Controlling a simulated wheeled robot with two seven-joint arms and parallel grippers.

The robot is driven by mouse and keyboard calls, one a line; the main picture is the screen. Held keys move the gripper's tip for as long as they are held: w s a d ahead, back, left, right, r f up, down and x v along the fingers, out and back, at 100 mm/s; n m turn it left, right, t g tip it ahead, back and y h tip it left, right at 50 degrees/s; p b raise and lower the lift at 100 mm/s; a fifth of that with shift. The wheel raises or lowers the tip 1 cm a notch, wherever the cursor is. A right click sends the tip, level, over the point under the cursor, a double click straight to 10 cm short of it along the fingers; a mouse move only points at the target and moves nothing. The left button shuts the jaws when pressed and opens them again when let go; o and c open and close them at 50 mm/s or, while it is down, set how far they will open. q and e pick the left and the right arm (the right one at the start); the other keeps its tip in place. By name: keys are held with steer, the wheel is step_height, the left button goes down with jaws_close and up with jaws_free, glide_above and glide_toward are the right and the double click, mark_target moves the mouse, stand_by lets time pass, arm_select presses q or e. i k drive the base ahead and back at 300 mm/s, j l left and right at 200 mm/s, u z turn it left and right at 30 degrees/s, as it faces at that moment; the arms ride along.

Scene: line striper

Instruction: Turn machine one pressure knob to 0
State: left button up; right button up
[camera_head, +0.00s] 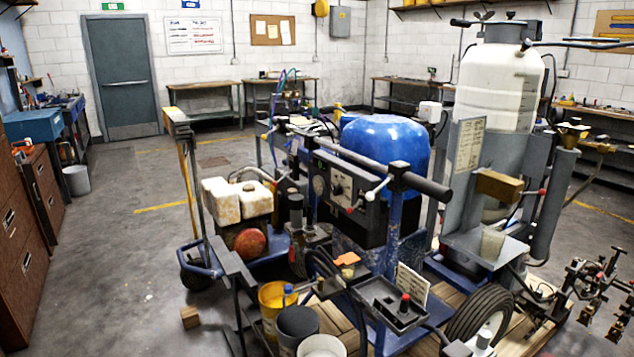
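A line striper machine stands in the middle of the head view, with a blue rounded tank (385,150) on a blue frame. Its dark control panel (348,200) faces the front left below the tank. The panel carries a round gauge (319,185) and small knobs or switches. Which of them is the pressure knob, and its setting, are too small to tell. A second machine with a large white tank (499,85) stands to the right; I cannot tell which is machine one. Neither of my grippers is in view.
Yellow (272,303) and grey (297,326) buckets stand in front of the machine. A handle bar (425,186) sticks out above the panel. A small wooden block (190,317) lies on the floor. Brown cabinets (20,230) line the left. Floor between cabinets and machine is mostly clear.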

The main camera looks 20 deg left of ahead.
mark_target(335, 189)
steer(key=i+j, duration=0.1)
steer(key=j, duration=0.3)
steer(key=i+j, duration=0.1)
steer(key=j, duration=0.3)
steer(key=i+j, duration=0.1)
steer(key=j, duration=0.25)
steer(key=i+j, duration=0.1)
steer(key=j, duration=0.3)
